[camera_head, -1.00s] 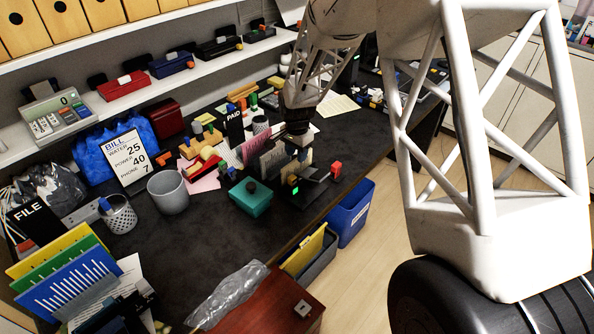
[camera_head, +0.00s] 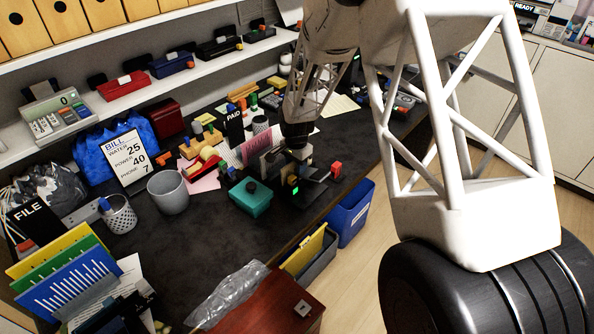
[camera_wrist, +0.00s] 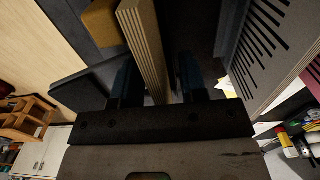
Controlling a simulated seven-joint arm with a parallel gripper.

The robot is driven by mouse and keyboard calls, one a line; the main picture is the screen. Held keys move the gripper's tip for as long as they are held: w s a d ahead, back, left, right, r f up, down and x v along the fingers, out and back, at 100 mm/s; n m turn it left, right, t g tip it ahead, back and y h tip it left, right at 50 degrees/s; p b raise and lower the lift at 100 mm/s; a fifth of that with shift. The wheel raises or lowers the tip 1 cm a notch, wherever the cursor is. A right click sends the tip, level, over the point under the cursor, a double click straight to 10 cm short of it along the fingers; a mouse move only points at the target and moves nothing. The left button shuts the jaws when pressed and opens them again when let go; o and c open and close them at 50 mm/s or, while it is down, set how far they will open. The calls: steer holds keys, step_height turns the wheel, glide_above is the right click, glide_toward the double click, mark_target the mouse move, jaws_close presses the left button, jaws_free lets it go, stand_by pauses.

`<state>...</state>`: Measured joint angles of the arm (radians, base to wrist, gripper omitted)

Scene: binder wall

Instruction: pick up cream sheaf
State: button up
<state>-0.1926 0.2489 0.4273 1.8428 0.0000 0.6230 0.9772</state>
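The cream sheaf (camera_wrist: 148,48), a thin upright stack with layered edges, stands between the two dark fingers of my gripper (camera_wrist: 158,78) in the wrist view. The fingers are apart, with a gap showing on the sheaf's right side; contact on its left side is unclear. In the head view my gripper (camera_head: 299,150) is low over the sorter near the desk's front edge, and it largely hides the sheaf.
A grey slotted panel (camera_wrist: 268,55) stands close to the right of the fingers, and a mustard block (camera_wrist: 102,22) to the left. A teal box (camera_head: 250,198) and a red-topped item (camera_head: 337,168) stand nearby. A blue bin (camera_head: 352,212) is below the desk edge.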

steer(key=shift+f, duration=0.15)
stand_by(0.8)
jaws_close()
